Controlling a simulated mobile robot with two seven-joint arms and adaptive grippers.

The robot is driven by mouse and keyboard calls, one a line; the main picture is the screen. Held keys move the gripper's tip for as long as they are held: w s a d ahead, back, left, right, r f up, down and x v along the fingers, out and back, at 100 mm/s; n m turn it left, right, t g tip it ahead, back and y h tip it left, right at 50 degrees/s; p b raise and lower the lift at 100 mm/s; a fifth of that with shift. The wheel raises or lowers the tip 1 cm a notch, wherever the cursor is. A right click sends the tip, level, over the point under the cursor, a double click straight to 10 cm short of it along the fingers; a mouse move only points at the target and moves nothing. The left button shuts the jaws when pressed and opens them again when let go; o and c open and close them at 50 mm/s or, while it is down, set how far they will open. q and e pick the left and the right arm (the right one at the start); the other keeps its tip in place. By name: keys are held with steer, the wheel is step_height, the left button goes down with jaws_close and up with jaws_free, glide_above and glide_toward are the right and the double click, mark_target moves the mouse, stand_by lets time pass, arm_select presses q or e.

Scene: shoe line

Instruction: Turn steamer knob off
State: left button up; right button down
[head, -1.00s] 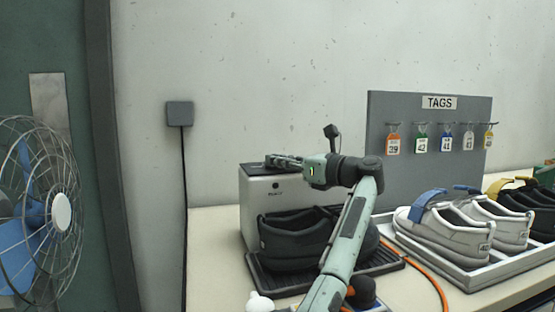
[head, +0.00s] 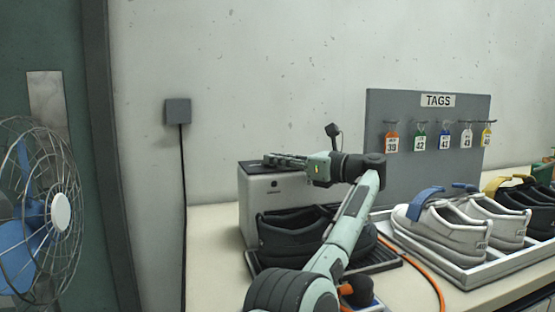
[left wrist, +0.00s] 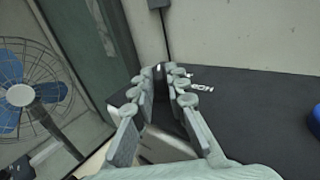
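The steamer is a pale metal box (head: 252,206) with a black top, standing on the table against the wall. My left gripper (head: 275,160) lies low over its top, reaching in from the right. In the left wrist view the two fingers (left wrist: 160,84) are apart, with a narrow dark piece (left wrist: 160,73) between their tips. It appears to be the knob, on the black steamer top (left wrist: 265,110). I cannot tell if the fingers touch it. The knob is hidden in the head view. My right gripper is not in view.
A black shoe (head: 290,238) sits on a dark ribbed tray in front of the steamer. A grey tag board (head: 400,110) stands behind. A fan (head: 40,212) stands at the left.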

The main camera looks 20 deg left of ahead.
arm_select(q)
steer(key=shift+o, duration=1.3)
steer(key=v, duration=0.7)
steer(key=shift+d, duration=0.2)
steer(key=shift+o, duration=0.5)
